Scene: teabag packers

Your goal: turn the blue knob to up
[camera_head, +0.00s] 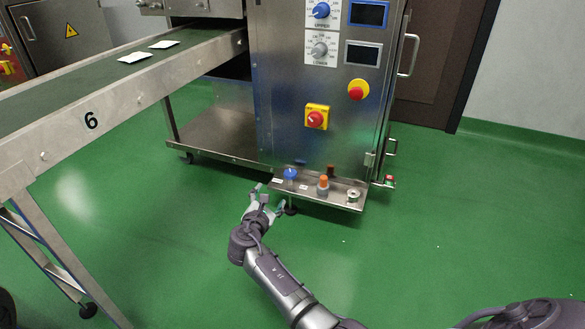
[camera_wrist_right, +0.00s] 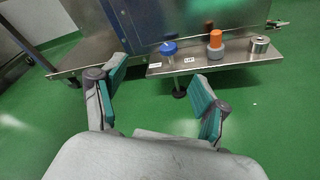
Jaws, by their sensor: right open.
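A small blue knob (camera_head: 290,174) sits on the narrow metal shelf (camera_head: 340,199) at the foot of the steel machine. It also shows in the right wrist view (camera_wrist_right: 168,48), at the shelf's left end; which way it points is too small to tell. A second blue knob (camera_head: 321,10), a dial marked UPPER, is high on the machine's front panel. My right gripper (camera_head: 270,198) is open and empty, just in front of and to the left of the shelf knob, apart from it. In the right wrist view its fingers (camera_wrist_right: 160,72) are spread below that knob. My left gripper is out of view.
An orange-topped knob (camera_head: 323,184) and a metal cylinder (camera_head: 352,196) stand on the shelf right of the blue knob. A grey LOWER dial (camera_head: 319,49) and red buttons are on the panel. A conveyor (camera_head: 90,118) stands left. The green floor in front is clear.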

